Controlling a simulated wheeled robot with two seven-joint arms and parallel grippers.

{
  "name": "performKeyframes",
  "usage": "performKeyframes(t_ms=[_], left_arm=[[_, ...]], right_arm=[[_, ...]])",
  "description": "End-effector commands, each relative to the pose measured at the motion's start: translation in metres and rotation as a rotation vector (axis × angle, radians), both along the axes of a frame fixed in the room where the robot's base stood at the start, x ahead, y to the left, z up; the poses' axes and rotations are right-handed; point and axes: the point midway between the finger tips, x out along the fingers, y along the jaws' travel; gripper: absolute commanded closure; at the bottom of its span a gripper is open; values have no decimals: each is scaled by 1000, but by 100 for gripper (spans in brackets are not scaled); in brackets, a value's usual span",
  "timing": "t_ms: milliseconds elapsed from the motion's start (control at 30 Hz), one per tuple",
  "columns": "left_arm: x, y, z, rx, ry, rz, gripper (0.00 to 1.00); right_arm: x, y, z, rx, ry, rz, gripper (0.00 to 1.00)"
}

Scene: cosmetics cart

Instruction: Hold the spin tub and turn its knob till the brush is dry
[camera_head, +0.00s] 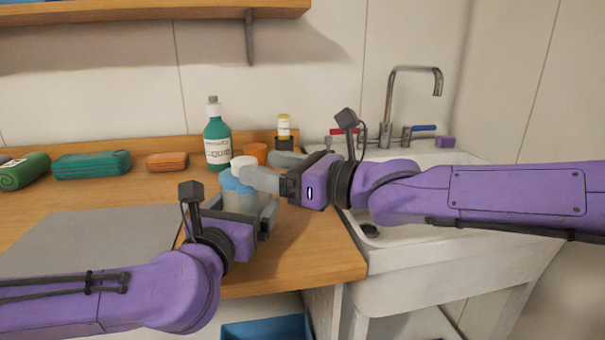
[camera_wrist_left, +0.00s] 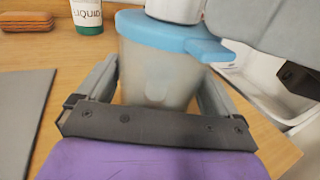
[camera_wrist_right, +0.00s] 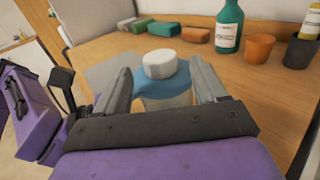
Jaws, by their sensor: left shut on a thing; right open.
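The spin tub (camera_head: 243,201) is a translucent container with a blue lid (camera_wrist_left: 165,36) and stands upright on the counter near its right end. A white knob (camera_wrist_right: 159,64) sits on top of the lid. My left gripper (camera_wrist_left: 158,85) is low and shut on the tub's body, one finger on each side. My right gripper (camera_wrist_right: 158,80) is open at lid height, its fingers on either side of the knob with gaps showing. A vague pale shape shows through the tub wall; I cannot make out the brush.
A green bottle (camera_head: 218,142), an orange cup (camera_head: 256,152) and a dark cup with a yellow-white bottle (camera_head: 284,127) stand behind the tub. A grey mat (camera_head: 95,245) lies left. The sink (camera_head: 430,160) is right of the counter edge.

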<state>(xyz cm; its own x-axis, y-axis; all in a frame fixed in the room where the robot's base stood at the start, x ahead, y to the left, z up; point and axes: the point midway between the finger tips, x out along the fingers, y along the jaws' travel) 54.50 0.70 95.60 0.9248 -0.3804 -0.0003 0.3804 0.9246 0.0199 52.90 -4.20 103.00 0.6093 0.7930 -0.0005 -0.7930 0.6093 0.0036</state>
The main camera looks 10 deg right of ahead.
Motion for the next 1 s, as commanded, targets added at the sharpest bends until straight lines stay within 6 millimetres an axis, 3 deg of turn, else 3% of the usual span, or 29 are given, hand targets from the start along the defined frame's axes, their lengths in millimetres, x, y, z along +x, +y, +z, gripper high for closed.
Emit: performKeyframes(t_ms=[267,533,1000], left_arm=[[0,0,0,0,-1,0,48],[0,0,0,0,-1,0,48],[0,0,0,0,-1,0,48]], right_arm=[[-29,-38,1,5,-2,1,29],[-40,-51,-1,-1,2,4,29],[-41,-56,2,9,-1,-2,29]])
